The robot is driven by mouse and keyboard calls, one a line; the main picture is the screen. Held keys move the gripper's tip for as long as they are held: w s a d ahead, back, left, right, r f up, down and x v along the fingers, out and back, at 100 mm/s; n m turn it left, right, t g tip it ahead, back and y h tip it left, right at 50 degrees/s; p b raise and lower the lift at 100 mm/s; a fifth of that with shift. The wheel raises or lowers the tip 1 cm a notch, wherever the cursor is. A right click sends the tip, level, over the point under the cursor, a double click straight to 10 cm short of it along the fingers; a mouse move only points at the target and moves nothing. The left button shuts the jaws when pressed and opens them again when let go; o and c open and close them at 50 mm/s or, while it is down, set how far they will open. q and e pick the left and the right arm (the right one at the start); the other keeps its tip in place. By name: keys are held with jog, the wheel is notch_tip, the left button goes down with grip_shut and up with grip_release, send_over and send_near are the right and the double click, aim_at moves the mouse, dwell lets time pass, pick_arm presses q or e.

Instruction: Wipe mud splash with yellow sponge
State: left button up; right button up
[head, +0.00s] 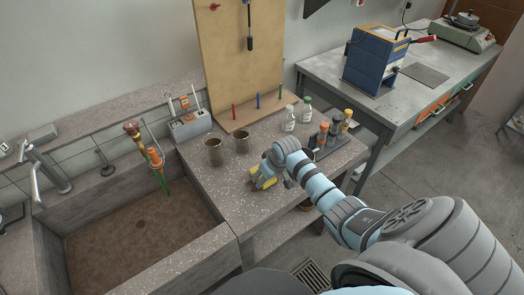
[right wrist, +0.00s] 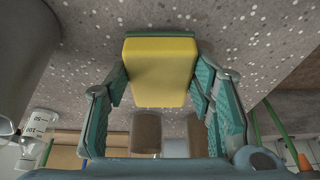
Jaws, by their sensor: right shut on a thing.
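The yellow sponge (head: 262,184) is at the counter's front part, right of the sink. My right gripper (head: 271,172) is shut on it from above. In the right wrist view the sponge (right wrist: 160,65) sits between the teal finger pads, close to the speckled counter; I cannot tell whether it touches. I cannot make out a clear mud splash on the counter; the gripper and sponge hide part of the surface. My left gripper is not in view.
Bottles (head: 289,118) and a dark rack of capped tubes (head: 322,146) stand to the right. The sink (head: 140,235) with a brown bottom lies left. Counter left of the sponge is clear.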

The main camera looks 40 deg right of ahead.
jog(key=a+p, duration=0.1)
jog(key=a, duration=0.1)
jog(key=w+a+p, duration=0.1)
jog(key=shift+a+r, duration=0.1)
jog(key=shift+a, duration=0.3)
jog(key=r+p, duration=0.1)
jog(key=p, duration=0.1)
jog(key=shift+r+p, duration=0.2)
jog(key=shift+p, duration=0.1)
jog(key=shift+s+r, duration=0.1)
jog(key=shift+r, duration=0.2)
jog(key=shift+d+r, duration=0.1)
jog(key=shift+r, duration=0.25)
jog(key=shift+r+p, duration=0.35)
jog(key=shift+r, duration=1.45)
jog(key=shift+f, duration=0.1)
